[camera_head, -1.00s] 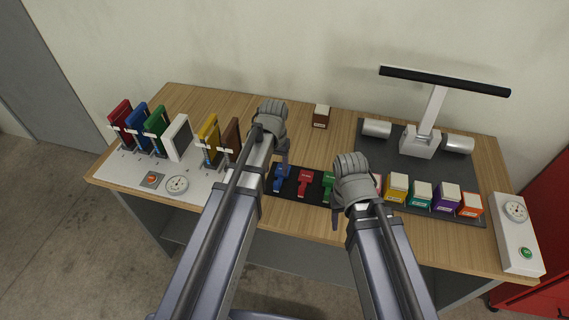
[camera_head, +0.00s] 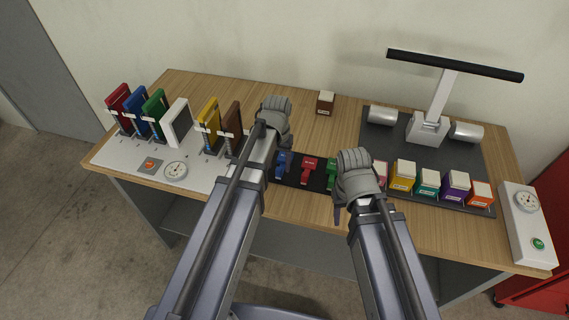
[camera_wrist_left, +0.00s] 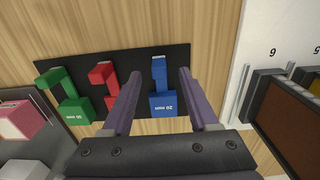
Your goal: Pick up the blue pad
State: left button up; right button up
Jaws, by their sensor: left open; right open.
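The blue pad (camera_head: 281,164), marked 20 mm, lies on a black mat at the middle of the bench's front part. In the left wrist view the blue pad (camera_wrist_left: 162,102) shows between the two fingers of my left gripper (camera_wrist_left: 158,73), with space on both sides. My left gripper (camera_head: 274,168) is open and empty; in the head view it is just left of the pad, partly in front of the mat. My right gripper (camera_head: 347,207) is open and empty, to the right near the bench's front edge, in front of the mat's right end.
A red piece (camera_head: 309,168) and a green piece (camera_head: 331,175) lie right of the pad on the mat (camera_head: 293,181). A rack of coloured panels (camera_head: 178,123) stands left. Several small coloured boxes (camera_head: 428,183) stand right.

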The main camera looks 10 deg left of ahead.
aim_at(279, 168)
pick_arm(q)
notch_tip(279, 168, down, 3)
jog(key=shift+s+f+b, duration=0.1)
jog(key=shift+f+b, duration=0.05)
jog(key=shift+b, duration=1)
grip_shut()
